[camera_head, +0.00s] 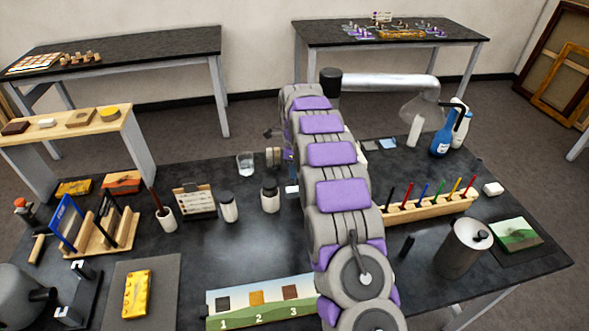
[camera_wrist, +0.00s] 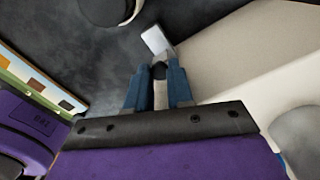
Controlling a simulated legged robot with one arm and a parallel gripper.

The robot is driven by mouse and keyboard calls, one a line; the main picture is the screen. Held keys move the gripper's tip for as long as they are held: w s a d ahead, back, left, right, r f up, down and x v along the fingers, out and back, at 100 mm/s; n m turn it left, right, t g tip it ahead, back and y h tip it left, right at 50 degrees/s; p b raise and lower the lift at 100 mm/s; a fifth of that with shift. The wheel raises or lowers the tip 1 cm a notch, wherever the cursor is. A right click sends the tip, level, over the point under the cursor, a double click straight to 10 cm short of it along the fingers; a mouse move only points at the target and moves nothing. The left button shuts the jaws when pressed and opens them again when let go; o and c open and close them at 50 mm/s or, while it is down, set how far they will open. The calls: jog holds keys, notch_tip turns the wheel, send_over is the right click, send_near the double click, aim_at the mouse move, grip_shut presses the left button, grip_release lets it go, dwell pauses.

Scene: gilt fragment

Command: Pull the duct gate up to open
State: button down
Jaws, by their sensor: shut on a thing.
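The silver duct (camera_head: 385,81) runs sideways at the back of the dark table, from a black collar (camera_head: 331,80) to a clear hood (camera_head: 420,108). My arm covers the lower part under the collar, so the gate does not show in the head view. My gripper (camera_wrist: 158,78) has its two blue fingers close together, shut on a narrow piece that I take for the duct gate's pull. Only a dark round end and a pale strip of it show. A small white tab (camera_wrist: 155,40) shows just past the fingertips. I cannot tell how far the gate is raised.
A blue spray bottle (camera_head: 441,138) stands by the hood. A glass (camera_head: 246,164) and dark-lidded jars (camera_head: 270,199) stand left of my arm. A wooden rack of coloured pens (camera_head: 430,209) and a metal canister (camera_head: 461,250) stand right of it. A numbered sample board (camera_head: 262,302) lies in front.

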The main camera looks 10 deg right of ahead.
jog(key=c, duration=1)
grip_release()
jog(key=shift+w+r+p, duration=0.1)
jog(key=shift+r+p, duration=2.45)
jog(key=shift+r, duration=6.05)
